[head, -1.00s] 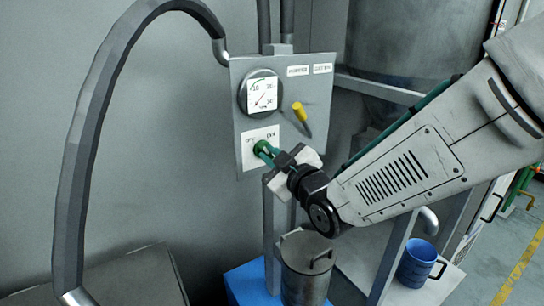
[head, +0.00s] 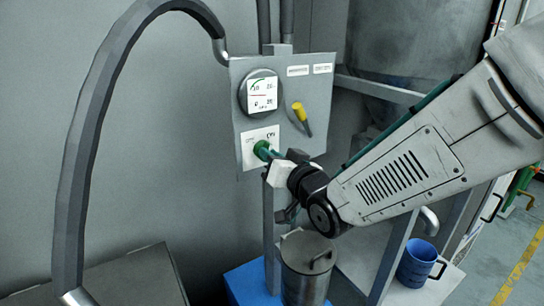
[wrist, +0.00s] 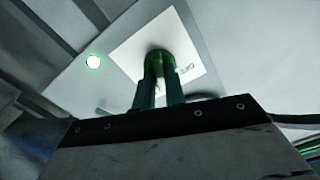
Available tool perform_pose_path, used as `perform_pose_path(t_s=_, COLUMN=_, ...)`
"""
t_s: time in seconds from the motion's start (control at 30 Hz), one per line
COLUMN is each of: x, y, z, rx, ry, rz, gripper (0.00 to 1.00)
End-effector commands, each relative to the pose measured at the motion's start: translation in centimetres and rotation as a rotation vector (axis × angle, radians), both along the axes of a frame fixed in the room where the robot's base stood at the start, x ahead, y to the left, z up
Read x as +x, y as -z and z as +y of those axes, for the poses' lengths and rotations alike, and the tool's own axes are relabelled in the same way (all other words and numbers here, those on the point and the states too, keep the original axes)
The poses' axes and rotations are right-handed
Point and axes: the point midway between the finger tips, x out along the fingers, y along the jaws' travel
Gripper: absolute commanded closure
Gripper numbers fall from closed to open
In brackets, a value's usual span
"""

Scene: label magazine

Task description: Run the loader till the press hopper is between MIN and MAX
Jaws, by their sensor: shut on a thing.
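My gripper (head: 272,155) is shut on a green knob (head: 261,148) on a grey control panel (head: 315,90). The knob sits on a white plate with OFF and ON lettering. In the wrist view, the fingers (wrist: 160,82) close around the knob (wrist: 158,62), and the gripper is turned about its axis. Above the knob, a round gauge (head: 262,94) has a white face with numbers and a thin red line about level; its reading is too small to tell. No MIN or MAX marks are legible.
A thick grey hose (head: 85,130) arches at left. A blue mug (head: 417,263) is at lower right. A large grey vessel (head: 400,45) is behind.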

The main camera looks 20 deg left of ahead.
Motion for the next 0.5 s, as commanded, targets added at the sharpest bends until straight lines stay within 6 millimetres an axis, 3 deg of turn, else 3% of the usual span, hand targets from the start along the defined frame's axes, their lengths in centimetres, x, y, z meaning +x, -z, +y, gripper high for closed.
perform_pose_path(t_s=0.5, x=0.02, y=0.05, z=-0.04, rx=0.232, ry=0.001, rz=0.274, gripper=1.00)
